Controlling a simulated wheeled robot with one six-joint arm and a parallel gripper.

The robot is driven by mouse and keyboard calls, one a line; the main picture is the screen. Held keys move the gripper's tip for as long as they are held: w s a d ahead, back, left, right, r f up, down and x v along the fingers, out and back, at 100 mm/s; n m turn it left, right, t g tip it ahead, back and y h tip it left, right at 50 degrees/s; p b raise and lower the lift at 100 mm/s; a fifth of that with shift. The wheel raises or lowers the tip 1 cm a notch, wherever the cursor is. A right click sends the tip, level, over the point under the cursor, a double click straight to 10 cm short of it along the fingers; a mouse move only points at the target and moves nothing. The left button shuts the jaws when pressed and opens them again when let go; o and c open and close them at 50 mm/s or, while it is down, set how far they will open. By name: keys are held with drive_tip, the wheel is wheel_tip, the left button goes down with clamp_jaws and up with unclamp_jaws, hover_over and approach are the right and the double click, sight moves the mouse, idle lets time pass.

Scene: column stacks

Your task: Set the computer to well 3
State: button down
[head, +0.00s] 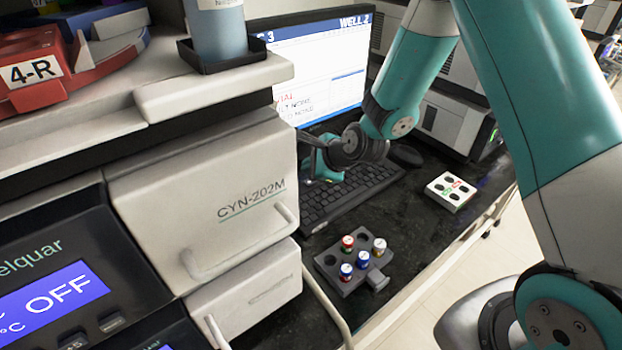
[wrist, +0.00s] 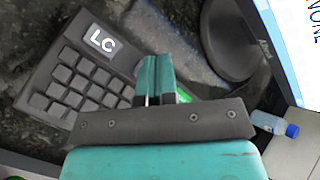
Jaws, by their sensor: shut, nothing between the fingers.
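The computer monitor (head: 325,75) is lit, and its blue title bar reads "WELL 2" at the right end. Part of its screen also shows in the wrist view (wrist: 297,45). The dark keyboard (head: 350,192) lies in front of it. In the wrist view, keys and a white "LC" label show on the keyboard (wrist: 70,88). My gripper (head: 325,168) is over the keyboard's far left part, near the screen. In the wrist view my gripper's teal fingers (wrist: 155,62) are together and empty, just right of the keys. Contact with a key cannot be told.
A mouse (head: 405,155) lies right of the keyboard. A dark rack (head: 350,280) with several capped vials and a white block (head: 450,190) stand on the black bench. The CYN-202M cabinet (head: 205,190) is close on the left. The round monitor base (wrist: 238,45) is near my fingers.

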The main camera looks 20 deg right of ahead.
drive_tip(key=shift+r+p, duration=1.95)
drive_tip(key=shift+r, duration=0.45)
drive_tip(key=shift+f, duration=0.1)
idle(1.7)
wheel_tip(320, 180, up, 4)
drive_tip(key=p, duration=0.5)
drive_tip(key=shift+f, duration=0.15)
wheel_tip(320, 180, down, 9)
drive_tip(key=b, duration=0.7)
idle(1.7)
